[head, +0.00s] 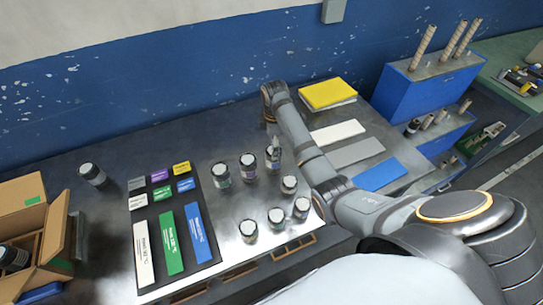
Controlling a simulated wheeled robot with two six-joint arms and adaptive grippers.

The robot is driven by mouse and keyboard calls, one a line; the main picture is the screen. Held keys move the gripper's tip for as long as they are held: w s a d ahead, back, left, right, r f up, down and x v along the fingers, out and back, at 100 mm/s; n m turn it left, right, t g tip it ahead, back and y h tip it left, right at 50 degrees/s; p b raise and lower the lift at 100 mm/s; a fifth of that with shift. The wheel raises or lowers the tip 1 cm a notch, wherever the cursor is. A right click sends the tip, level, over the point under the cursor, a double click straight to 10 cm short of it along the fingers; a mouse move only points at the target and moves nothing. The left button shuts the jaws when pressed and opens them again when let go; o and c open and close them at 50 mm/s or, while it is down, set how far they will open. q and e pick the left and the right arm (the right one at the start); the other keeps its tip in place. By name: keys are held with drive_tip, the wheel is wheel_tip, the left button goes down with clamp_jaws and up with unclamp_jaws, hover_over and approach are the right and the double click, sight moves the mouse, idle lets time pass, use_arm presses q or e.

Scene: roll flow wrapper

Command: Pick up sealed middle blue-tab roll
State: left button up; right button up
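Several short dark rolls with white tops stand upright on the dark metal table. In the back row are a left roll (221,176), a middle roll (248,168) with a purplish mark on its side, and a right roll (272,162) with a bluish side. In front of them stand more rolls, such as a front-left one (248,232). I cannot clearly make out a blue tab or seal on any. My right gripper (274,146) points down at the back-right roll; its fingers overlap that roll's top, and their opening is too small to tell. My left gripper is out of view.
A black mat (155,217) with coloured labels lies left of the rolls. An open cardboard box (60,215) is at the left edge. Coloured flat sheets (356,152) and a blue stepped rack (425,88) are at right.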

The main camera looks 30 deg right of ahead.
sight(273, 162)
drive_tip(key=f, duration=0.2)
drive_tip(key=shift+s+f, duration=0.2)
drive_tip(key=shift+f, duration=0.2)
drive_tip(key=f, duration=0.1)
drive_tip(key=f+p, duration=0.1)
drive_tip(key=shift+a+f, duration=0.2)
drive_tip(key=shift+f, duration=0.15)
wheel_tip(273, 162, down, 3)
drive_tip(key=shift+s+a+r, duration=0.1)
drive_tip(key=shift+r, duration=0.05)
drive_tip(key=shift+f, duration=0.45)
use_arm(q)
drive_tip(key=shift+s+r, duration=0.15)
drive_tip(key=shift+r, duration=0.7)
use_arm(e)
drive_tip(key=shift+c, duration=0.4)
drive_tip(key=c, duration=1.3)
